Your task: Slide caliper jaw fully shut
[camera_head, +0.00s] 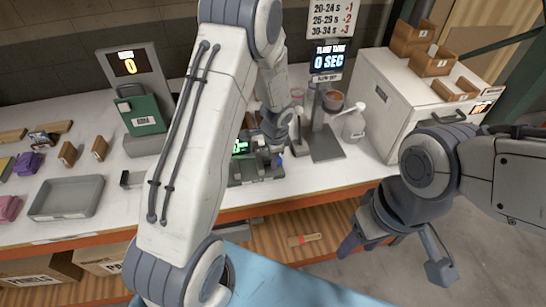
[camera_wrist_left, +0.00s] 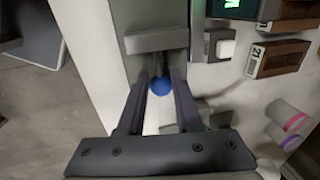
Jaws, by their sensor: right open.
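The caliper fixture (camera_head: 256,172) is a dark grey device with a green-lit display (camera_head: 241,147) on the white bench, partly hidden by my left arm. In the left wrist view, a grey block, apparently its jaw (camera_wrist_left: 157,41), lies just past my fingertips on a grey base. My left gripper (camera_wrist_left: 160,76) has its two fingers apart, with a blue round knob (camera_wrist_left: 161,87) showing in the gap. I cannot tell whether the fingers touch it. My right gripper (camera_head: 395,252) is open and empty, off the bench's front edge at the right.
A dispenser stand (camera_head: 326,130) and a white pump bottle (camera_head: 354,124) stand right of the fixture. A white cabinet (camera_head: 400,100) is at the back right. A labelled box (camera_wrist_left: 278,58) sits near the display.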

